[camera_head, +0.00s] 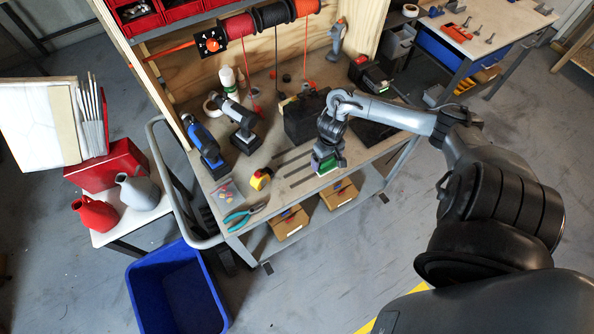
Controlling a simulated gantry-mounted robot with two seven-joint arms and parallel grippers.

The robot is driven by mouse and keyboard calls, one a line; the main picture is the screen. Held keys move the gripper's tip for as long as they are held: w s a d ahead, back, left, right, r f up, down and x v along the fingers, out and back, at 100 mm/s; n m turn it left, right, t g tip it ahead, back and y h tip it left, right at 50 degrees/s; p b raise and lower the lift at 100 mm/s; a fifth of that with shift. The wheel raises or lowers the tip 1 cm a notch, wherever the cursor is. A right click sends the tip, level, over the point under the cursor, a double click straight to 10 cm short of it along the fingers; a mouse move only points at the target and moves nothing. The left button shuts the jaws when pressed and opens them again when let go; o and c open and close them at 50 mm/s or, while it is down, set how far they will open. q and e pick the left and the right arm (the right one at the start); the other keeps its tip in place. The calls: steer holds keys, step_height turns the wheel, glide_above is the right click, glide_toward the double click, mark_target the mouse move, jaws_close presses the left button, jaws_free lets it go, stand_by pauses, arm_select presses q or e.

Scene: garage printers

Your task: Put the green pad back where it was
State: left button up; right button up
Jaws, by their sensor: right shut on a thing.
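The green pad (328,165) is at the front part of the workbench (270,205), under my right gripper (326,158). My right arm comes in from the right and reaches over the bench. The gripper points down and is shut on the green pad; its fingers hide part of the pad. I cannot tell whether the pad touches the bench top. My left gripper is not in view.
Dark slots (295,168) lie left of the gripper. A black box (303,117) stands behind it. A yellow tape measure (260,179), teal pliers (244,216) and drills (205,150) are on the bench's left side. A blue bin (178,290) stands on the floor.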

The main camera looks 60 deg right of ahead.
steer(key=w+a+f, duration=0.1)
steer(key=w+f, duration=0.1)
steer(key=w, duration=0.1)
steer(key=w+a+f+b, duration=0.1)
steer(key=w, duration=0.2)
steer(key=w+a+f, duration=0.1)
steer(key=w+f, duration=0.1)
steer(key=shift+w+a+f+b, duration=0.3)
steer(key=shift+w+b, duration=0.05)
steer(key=shift+w, duration=0.05)
step_height(320, 180, down, 4)
steer(key=shift+r+b, duration=0.2)
steer(key=shift+b, duration=0.35)
steer(key=shift+f, duration=0.2)
steer(key=o, duration=0.7)
